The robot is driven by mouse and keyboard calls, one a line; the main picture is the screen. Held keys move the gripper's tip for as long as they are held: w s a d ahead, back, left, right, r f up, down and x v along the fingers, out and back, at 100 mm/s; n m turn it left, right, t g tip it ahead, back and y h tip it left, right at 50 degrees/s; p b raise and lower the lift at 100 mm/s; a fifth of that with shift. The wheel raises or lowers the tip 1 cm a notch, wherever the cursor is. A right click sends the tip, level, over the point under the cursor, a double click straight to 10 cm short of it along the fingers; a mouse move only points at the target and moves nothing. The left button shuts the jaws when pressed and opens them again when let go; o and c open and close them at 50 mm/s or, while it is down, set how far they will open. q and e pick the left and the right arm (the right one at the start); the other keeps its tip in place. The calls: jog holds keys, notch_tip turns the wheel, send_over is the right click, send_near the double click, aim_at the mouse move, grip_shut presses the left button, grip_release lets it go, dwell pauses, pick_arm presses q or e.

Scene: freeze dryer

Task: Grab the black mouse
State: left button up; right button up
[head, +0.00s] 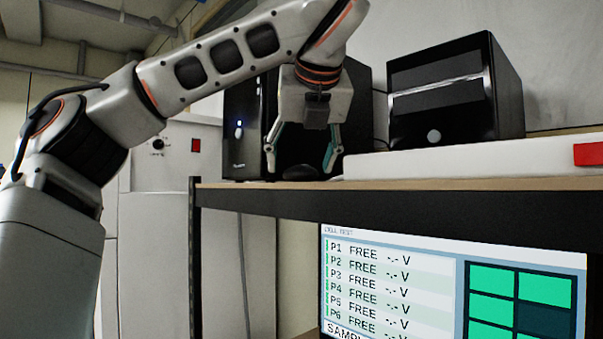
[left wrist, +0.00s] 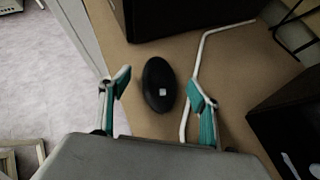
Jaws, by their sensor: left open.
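The black mouse (left wrist: 158,85) is a dark oval with a small light square on it. In the left wrist view it lies on the brown shelf top (left wrist: 150,122), ahead of and between my open fingertips. My left gripper (left wrist: 160,88) is open, with a teal-padded finger on each side of the mouse in that view and no visible contact. In the head view my left gripper (head: 304,160) points down above the shelf's front edge, in front of a black computer case. My right gripper is in neither view.
Black computer cases (head: 243,125) and (head: 455,90) stand at the back of the shelf. A long white box (head: 460,163) with a red patch lies on the right. A monitor (head: 450,280) is below the shelf. A bent white rod or edge (left wrist: 197,65) runs right of the mouse.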

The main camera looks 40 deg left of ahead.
pick_arm(q)
jog(key=shift+x, duration=1.3)
jog(key=shift+s+r, duration=0.1)
jog(key=c, duration=1.3)
jog(key=shift+c, duration=0.2)
